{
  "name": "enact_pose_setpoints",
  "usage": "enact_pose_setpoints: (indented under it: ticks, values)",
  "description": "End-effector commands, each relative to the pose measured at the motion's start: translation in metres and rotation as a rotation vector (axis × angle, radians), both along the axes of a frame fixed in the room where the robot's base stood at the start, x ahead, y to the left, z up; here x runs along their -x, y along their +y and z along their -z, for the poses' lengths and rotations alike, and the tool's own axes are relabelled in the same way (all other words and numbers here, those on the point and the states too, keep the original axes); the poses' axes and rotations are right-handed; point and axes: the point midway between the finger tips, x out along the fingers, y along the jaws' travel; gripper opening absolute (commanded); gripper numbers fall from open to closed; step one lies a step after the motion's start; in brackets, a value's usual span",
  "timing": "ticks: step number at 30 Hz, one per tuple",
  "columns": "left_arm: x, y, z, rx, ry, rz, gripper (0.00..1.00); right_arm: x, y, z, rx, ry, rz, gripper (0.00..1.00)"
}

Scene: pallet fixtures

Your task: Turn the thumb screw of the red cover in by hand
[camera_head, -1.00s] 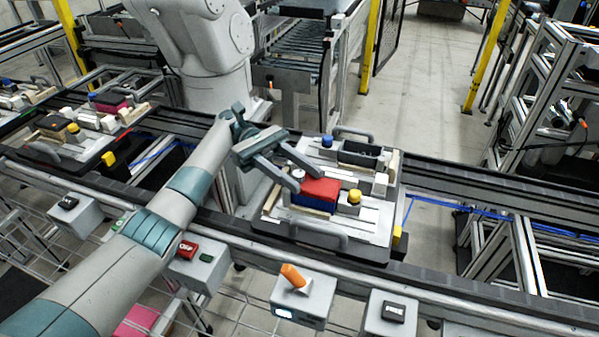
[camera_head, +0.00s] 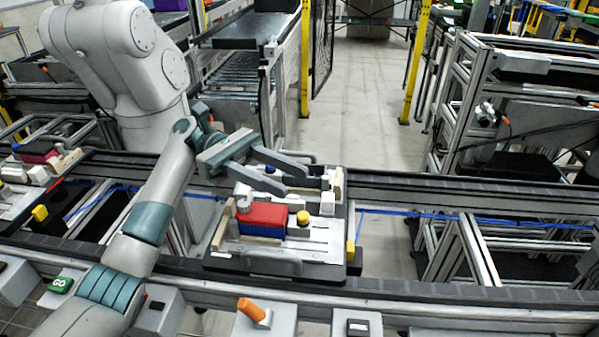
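The red cover (camera_head: 264,215) lies on a blue block on the pallet fixture (camera_head: 275,268). A pale knob (camera_head: 243,201) stands at the cover's left end; it looks like the thumb screw, but is too small to tell how far in it sits. My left gripper (camera_head: 294,180) is open, its two grey fingers apart with nothing between them. It reaches in from the left above the fixture's far half, behind and above the red cover, apart from the knob. The fingers hide part of the fixture's rear. My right gripper is not in view.
A yellow knob (camera_head: 303,217) stands right of the cover, and a blue knob (camera_head: 269,169) behind it. An orange-handled switch box (camera_head: 254,313) and a green GO button (camera_head: 61,284) are in front. Another loaded pallet stands at the left.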

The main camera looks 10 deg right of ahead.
Motion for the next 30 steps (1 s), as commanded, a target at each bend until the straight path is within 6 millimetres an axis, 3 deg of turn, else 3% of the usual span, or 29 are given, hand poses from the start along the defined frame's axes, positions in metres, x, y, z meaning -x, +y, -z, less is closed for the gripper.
enact_pose_setpoints:
  ticks: [9, 22, 26, 30]
  values:
    - [0.016, -0.027, -0.019, 0.001, -0.001, 0.0, 0.38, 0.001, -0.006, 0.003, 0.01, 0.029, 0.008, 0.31]
    - [0.017, -0.029, -0.021, 0.001, 0.0, -0.001, 0.38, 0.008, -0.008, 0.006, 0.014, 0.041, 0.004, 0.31]
    - [0.011, -0.031, -0.029, 0.021, -0.003, -0.026, 0.38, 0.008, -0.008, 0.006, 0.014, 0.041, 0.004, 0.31]
    - [-0.008, -0.036, -0.055, 0.09, -0.012, -0.113, 0.38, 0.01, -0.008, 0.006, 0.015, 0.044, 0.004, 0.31]
